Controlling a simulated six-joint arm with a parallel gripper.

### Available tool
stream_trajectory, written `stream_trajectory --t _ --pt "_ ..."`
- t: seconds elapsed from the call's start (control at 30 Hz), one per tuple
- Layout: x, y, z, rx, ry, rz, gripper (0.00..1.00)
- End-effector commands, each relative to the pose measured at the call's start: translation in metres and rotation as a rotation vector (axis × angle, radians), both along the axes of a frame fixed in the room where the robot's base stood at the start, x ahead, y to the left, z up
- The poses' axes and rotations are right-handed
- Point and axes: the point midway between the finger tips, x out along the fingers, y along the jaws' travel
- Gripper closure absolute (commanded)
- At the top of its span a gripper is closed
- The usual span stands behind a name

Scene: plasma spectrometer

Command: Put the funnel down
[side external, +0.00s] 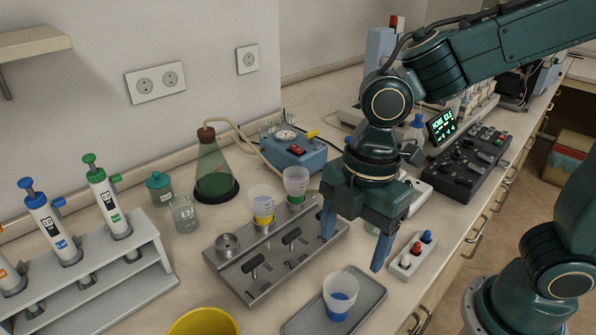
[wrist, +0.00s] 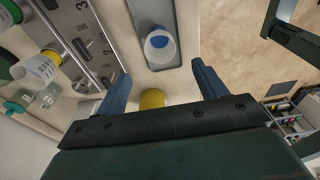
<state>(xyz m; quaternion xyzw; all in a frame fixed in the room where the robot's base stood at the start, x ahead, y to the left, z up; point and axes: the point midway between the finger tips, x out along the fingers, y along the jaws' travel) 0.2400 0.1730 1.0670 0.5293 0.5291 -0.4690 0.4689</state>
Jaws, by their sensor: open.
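A white translucent funnel with a blue lower part (side external: 340,295) stands upright on a grey tray (side external: 368,298) at the front. In the wrist view the funnel (wrist: 158,44) lies ahead between the finger directions, on the tray (wrist: 145,12). My gripper (side external: 353,245) is open and empty, its blue fingers pointing down behind the funnel and apart from it. The fingers also show in the wrist view (wrist: 161,75). A yellow-banded funnel (side external: 262,204) and a green-banded funnel (side external: 296,184) sit on the metal manifold (side external: 275,262). The manifold's leftmost port (side external: 228,243) is bare.
A yellow container (side external: 203,323) stands at the front edge of the picture. A small rack with coloured caps (side external: 411,256) is right of my gripper. A pipette stand (side external: 95,275) is at left. A flask (side external: 215,170) and blue pump (side external: 293,150) stand behind the manifold.

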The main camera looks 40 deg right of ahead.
Motion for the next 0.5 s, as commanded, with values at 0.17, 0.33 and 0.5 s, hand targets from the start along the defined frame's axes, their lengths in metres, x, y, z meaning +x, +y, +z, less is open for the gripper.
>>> stream_trajectory --t 0.17,0.33,0.5 --pt "0.000 -0.002 0.001 0.001 -0.003 -0.011 0.29" --pt "0.001 -0.014 0.009 0.010 -0.023 -0.102 0.29" --pt "0.000 -0.041 0.026 0.033 -0.065 -0.312 0.29"
